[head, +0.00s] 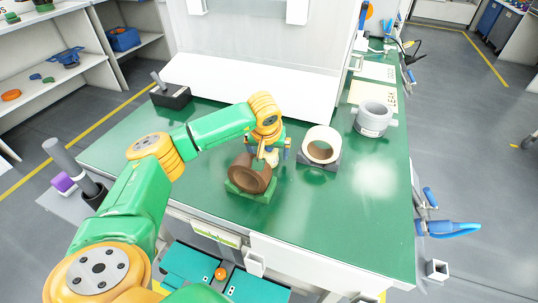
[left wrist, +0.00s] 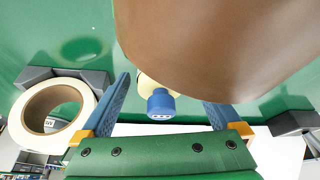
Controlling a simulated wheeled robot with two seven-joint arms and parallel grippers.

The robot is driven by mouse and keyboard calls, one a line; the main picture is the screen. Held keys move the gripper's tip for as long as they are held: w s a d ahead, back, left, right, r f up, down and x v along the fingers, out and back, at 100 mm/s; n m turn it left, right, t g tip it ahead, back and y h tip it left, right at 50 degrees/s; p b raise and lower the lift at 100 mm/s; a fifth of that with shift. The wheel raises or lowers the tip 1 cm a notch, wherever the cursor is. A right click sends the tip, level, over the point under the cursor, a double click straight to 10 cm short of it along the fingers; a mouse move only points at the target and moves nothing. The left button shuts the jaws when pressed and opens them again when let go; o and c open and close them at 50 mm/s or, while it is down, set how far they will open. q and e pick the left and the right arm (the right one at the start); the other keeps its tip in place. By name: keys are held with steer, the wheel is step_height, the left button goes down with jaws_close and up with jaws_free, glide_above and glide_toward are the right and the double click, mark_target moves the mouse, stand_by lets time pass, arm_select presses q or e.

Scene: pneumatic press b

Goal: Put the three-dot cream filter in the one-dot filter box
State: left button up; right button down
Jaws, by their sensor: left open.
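A cream filter with a blue cap (left wrist: 160,105) shows between my left fingers in the left wrist view. The cap carries a short row of small pale marks. The brown ring hides part of the cream body. My left gripper (head: 269,150) is open around the cap, pointing down behind the brown ring (head: 247,178); I cannot tell if the fingers touch the filter. Two teal boxes (head: 190,264) stand below the table's front edge; I cannot tell which, if either, is the one-dot filter box. My right gripper is not in view.
The brown ring lies in a green cradle (head: 240,194) close to my left gripper. A cream ring (head: 321,144) in a dark cradle (head: 318,164) and a grey cylinder (head: 373,119) stand to the right. The right front of the green table (head: 350,220) is clear.

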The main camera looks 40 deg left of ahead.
arm_select(q)
jaws_close()
